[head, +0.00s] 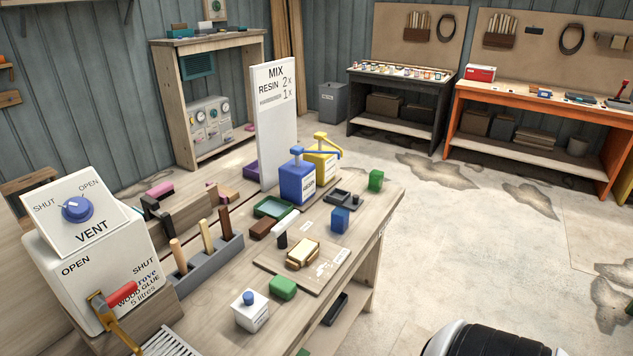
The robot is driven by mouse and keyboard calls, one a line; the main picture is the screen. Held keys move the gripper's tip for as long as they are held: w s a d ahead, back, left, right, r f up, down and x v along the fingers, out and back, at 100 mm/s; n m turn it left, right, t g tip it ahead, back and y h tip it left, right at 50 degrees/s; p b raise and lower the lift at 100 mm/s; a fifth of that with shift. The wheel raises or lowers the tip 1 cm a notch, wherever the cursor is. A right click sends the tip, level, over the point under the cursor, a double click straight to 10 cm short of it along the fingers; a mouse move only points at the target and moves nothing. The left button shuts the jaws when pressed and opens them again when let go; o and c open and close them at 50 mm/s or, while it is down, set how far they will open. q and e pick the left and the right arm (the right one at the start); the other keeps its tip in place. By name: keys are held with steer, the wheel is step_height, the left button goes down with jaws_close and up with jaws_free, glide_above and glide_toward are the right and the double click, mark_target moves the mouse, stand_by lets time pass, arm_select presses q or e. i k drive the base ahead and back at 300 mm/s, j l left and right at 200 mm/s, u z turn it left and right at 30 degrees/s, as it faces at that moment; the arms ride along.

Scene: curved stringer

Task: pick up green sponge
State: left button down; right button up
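A rounded green block (283,287), which looks like a sponge, lies on the wooden workbench (215,299) near its front edge, beside a white box with a blue knob (250,312). A second, more upright green block (376,181) stands near the bench's far right corner. I cannot tell for sure from this view which of the two is the green sponge. Neither of my grippers is in view.
A board with a tan block (302,254) lies behind the rounded green block. A blue block (340,219), a green tray (272,207), blue (298,184) and yellow pump containers (321,164) and a MIX sign (274,125) stand further back. Open floor lies to the right.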

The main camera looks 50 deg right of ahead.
mark_target(284, 287)
steer(key=z, duration=1.35)
